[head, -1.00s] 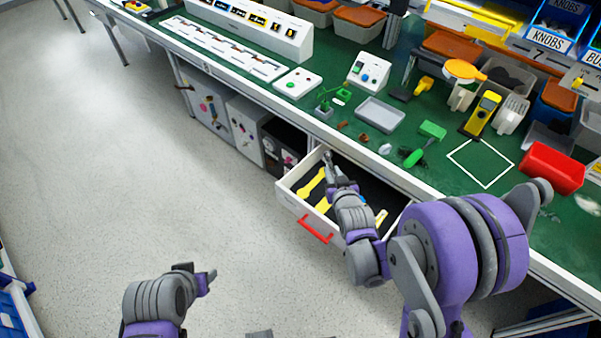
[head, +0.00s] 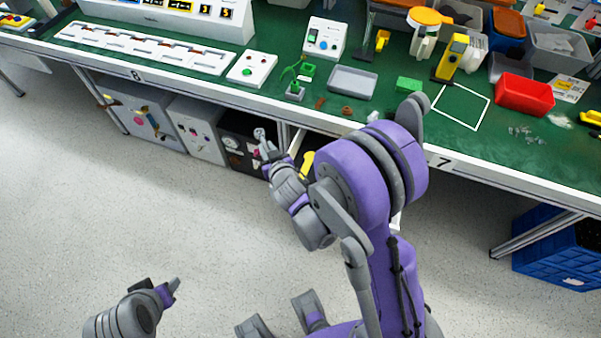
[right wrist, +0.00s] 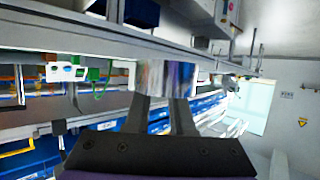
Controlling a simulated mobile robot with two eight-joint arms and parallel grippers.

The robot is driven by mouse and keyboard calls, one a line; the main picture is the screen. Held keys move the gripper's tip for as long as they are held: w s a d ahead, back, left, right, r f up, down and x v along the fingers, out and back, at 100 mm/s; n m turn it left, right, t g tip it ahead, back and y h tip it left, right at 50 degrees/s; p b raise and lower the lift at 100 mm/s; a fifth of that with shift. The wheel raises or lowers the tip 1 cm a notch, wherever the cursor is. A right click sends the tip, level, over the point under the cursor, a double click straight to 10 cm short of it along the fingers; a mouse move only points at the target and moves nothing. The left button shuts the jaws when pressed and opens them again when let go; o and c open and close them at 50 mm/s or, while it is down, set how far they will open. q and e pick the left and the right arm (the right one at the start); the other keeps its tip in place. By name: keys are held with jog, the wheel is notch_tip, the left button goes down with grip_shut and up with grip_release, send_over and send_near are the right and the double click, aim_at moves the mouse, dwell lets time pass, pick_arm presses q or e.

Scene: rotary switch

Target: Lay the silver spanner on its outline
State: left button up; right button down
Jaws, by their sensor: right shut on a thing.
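My right gripper (head: 268,152) is shut on a shiny silver piece, which fits the silver spanner (right wrist: 165,78); in the right wrist view it lies across the fingertips (right wrist: 165,100). In the head view the gripper shows beside the left side of the open drawer, in front of the dark cabinet. A yellow spanner-shaped piece (head: 307,163) shows in the drawer (head: 296,143); my right arm hides most of the drawer. I cannot make out a spanner outline. My left gripper (head: 172,288) is low at the left over the floor; its jaw opening is unclear.
A white square outline (head: 462,106) is on the green bench top (head: 215,82), beside a red bin (head: 524,95). A grey tray (head: 352,82), a button box (head: 252,70) and small parts stand near the front edge. Cabinets (head: 197,128) stand below. The floor in front is clear.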

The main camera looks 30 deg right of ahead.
jog(key=s+d+f+m+g+h+b, duration=0.3)
jog(key=d+m+g+h+b, duration=0.1)
jog(key=d+m+h+b, duration=0.7)
jog(key=f+b, duration=0.1)
jog(key=f, duration=0.2)
jog(key=a+f+n+y+b, duration=0.1)
jog(key=f, duration=0.2)
jog(key=f+n+y+b, duration=0.1)
jog(key=f+b, duration=0.1)
jog(key=f, duration=0.1)
jog(key=shift+a+f+g, duration=0.2)
jog(key=shift+f+g, duration=0.1)
jog(key=shift+f, duration=0.1)
pick_arm(q)
notch_tip(320, 180, down, 18)
jog(key=shift+g, duration=0.3)
pick_arm(e)
jog(key=shift+r, duration=0.1)
pick_arm(q)
jog(key=shift+a, duration=0.1)
jog(key=shift+w+f+b, duration=0.15)
jog(key=shift+f+b, duration=0.3)
pick_arm(e)
jog(key=shift+f, duration=0.6)
jog(key=c, duration=0.8)
grip_release()
jog(key=shift+o, duration=0.2)
